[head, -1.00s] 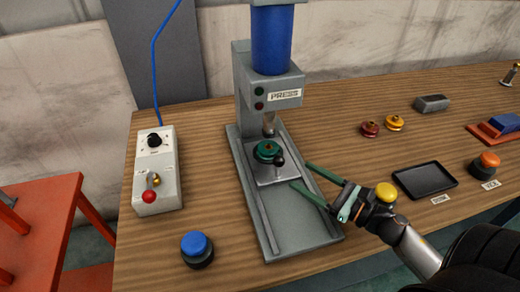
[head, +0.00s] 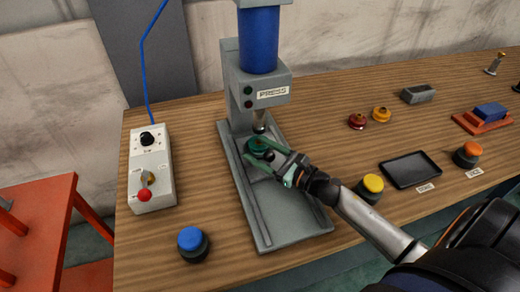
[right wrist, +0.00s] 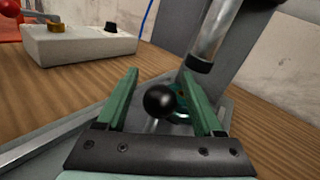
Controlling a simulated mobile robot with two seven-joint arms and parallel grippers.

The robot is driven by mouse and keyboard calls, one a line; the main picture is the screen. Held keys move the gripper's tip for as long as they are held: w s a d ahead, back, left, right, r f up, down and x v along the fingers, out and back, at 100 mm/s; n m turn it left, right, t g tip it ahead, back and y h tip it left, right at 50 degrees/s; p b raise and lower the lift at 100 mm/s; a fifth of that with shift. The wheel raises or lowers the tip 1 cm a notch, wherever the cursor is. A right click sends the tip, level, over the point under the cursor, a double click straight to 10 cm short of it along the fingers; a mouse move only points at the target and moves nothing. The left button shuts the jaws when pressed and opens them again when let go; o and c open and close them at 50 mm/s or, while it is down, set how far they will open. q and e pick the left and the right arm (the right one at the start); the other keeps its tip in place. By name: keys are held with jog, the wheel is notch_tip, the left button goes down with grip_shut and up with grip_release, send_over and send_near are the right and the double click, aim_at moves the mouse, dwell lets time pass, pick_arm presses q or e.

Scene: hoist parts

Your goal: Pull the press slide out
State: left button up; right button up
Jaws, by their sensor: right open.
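The press (head: 258,85) stands on the table with a blue cylinder on top and a grey base (head: 285,232). Its slide is under the ram, carrying a green round part (head: 258,146); my right gripper covers most of the slide in the head view. The slide's black ball knob (right wrist: 159,101) shows in the right wrist view between the fingers of my right gripper (head: 257,151). The ram tip (right wrist: 200,62) is close above the right finger in the wrist view. My left gripper is not in view.
A control box (head: 151,172) with a red-knobbed lever and a blue button (head: 193,243) are left of the press. A yellow button (head: 371,187), black tray (head: 410,169) and orange button (head: 467,154) are right. Red and yellow parts (head: 370,119) lie behind. The base's front is bare.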

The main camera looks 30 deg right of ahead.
grip_shut()
dwell(0.6)
dwell(0.8)
